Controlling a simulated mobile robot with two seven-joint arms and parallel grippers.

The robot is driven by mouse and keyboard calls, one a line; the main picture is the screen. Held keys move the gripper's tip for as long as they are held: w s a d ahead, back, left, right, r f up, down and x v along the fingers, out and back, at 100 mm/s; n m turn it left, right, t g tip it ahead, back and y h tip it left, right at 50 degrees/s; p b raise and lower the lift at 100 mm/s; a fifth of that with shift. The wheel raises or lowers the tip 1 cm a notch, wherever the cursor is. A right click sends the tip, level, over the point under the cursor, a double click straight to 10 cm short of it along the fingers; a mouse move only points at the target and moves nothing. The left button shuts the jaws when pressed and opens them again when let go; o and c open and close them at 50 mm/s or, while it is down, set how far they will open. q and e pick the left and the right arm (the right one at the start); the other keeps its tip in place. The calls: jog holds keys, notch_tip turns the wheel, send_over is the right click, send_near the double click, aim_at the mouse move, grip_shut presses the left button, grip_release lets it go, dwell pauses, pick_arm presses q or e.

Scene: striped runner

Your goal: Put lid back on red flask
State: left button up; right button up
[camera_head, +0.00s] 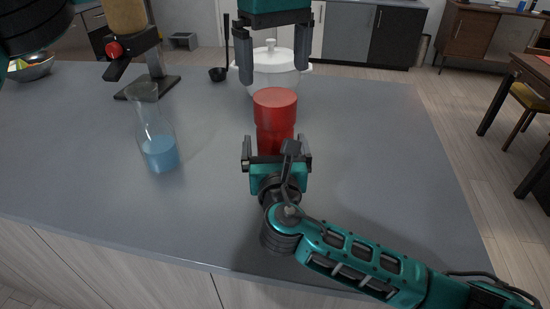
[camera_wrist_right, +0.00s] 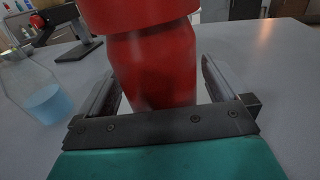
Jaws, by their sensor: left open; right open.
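The red flask (camera_head: 274,138) stands upright on the grey counter. Its wider red lid (camera_head: 275,103) sits on top of it, looking level. In the right wrist view the flask body (camera_wrist_right: 152,68) stands between the fingers, with the wider lid (camera_wrist_right: 140,13) above, cut off by the frame's top. My right gripper (camera_head: 277,150) is open, with one finger on each side of the lower flask; I see a gap at the right finger. My left gripper (camera_head: 274,74) is open and empty, pointing down, above and behind the lid in the head view.
A glass bottle with blue liquid (camera_head: 160,150) stands left of the flask. A white lidded pot (camera_head: 272,77) is behind it, with a black ladle (camera_head: 219,73) beside. A dispenser stand (camera_head: 150,85) is at back left. The counter's right part is clear.

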jog(key=shift+w, duration=0.7)
